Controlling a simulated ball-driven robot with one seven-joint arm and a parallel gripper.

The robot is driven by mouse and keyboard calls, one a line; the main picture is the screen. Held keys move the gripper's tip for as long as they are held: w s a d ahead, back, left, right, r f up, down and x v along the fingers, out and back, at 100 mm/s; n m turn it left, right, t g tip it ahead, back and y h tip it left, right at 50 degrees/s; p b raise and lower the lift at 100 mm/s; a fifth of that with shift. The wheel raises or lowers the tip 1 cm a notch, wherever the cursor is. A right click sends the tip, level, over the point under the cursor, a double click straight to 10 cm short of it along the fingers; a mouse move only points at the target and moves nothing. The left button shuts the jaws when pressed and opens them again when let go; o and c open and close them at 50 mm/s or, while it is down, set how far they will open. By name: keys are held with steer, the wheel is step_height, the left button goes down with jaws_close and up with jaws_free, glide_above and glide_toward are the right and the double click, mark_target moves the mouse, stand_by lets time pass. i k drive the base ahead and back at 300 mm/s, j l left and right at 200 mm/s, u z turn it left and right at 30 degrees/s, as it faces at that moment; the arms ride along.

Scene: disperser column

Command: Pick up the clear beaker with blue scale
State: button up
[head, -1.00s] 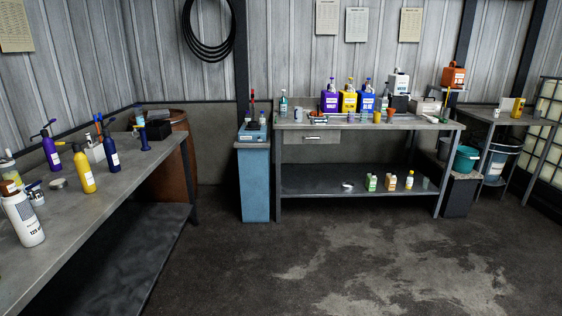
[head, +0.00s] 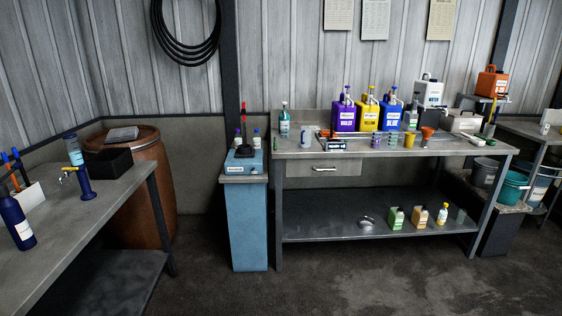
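I cannot tell for sure which vessel is the clear beaker with blue scale. Small clear or greyish cups stand on the back workbench (head: 300,153), among them one cup (head: 392,139) right of a purple-marked cup (head: 376,140). A greyish clear vessel (head: 460,216) stands on that bench's lower shelf, at the right end. Scale marks are too small to read. My gripper is not in view.
Purple, yellow and blue jugs (head: 367,116) line the back workbench. A blue cabinet (head: 247,222) stands to its left, and a brown barrel (head: 150,190) is behind the left bench (head: 90,205). The dark floor (head: 340,285) in front is clear.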

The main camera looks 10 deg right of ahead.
mark_target(376, 135)
steer(key=i, duration=1.85)
